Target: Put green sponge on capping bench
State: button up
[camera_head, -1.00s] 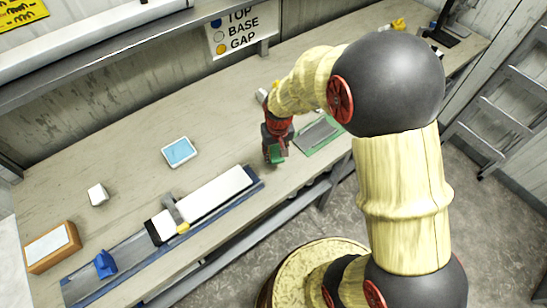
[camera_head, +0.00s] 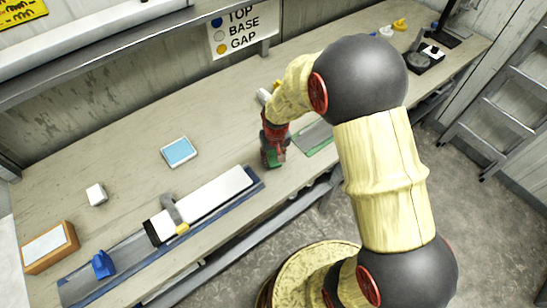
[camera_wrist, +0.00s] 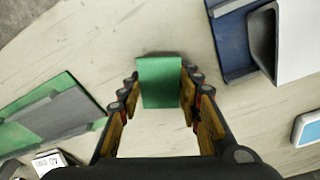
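The green sponge (camera_wrist: 159,82) is a green block between the fingertips of my gripper (camera_wrist: 160,90) in the wrist view. The fingers press against its two sides, so the gripper is shut on it. In the head view my gripper (camera_head: 271,150) points down over the capping bench (camera_head: 120,150), with a bit of green at its tip. Whether the sponge touches the bench top cannot be told. Bare pale bench surface shows around the sponge in the wrist view.
A blue rail with a white core liner (camera_head: 215,193) lies to the left of my gripper. A green mat with a grey plate (camera_head: 318,134) lies just right. A blue-topped pad (camera_head: 179,151), white block (camera_head: 96,194) and orange box (camera_head: 50,246) sit further left.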

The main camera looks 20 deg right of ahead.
jog(key=o, duration=0.4)
notch_tip(320, 180, up, 12)
jog(key=s+p, duration=0.1)
jog(key=p, duration=0.1)
notch_tip(320, 180, up, 13)
jog(key=t, duration=0.2)
send_over(275, 161)
jog(key=s, duration=0.6)
jog(key=s+r, duration=0.3)
jog(key=s, duration=0.1)
jog(key=s+r+t, duration=0.1)
jog(key=s+r, duration=0.2)
jog(key=s, duration=0.2)
jog(key=s+r+n+t, duration=0.1)
jog(key=s+r, duration=0.2)
jog(key=s, duration=0.2)
jog(key=shift+s+r, duration=0.25)
jog(key=shift+r, duration=0.1)
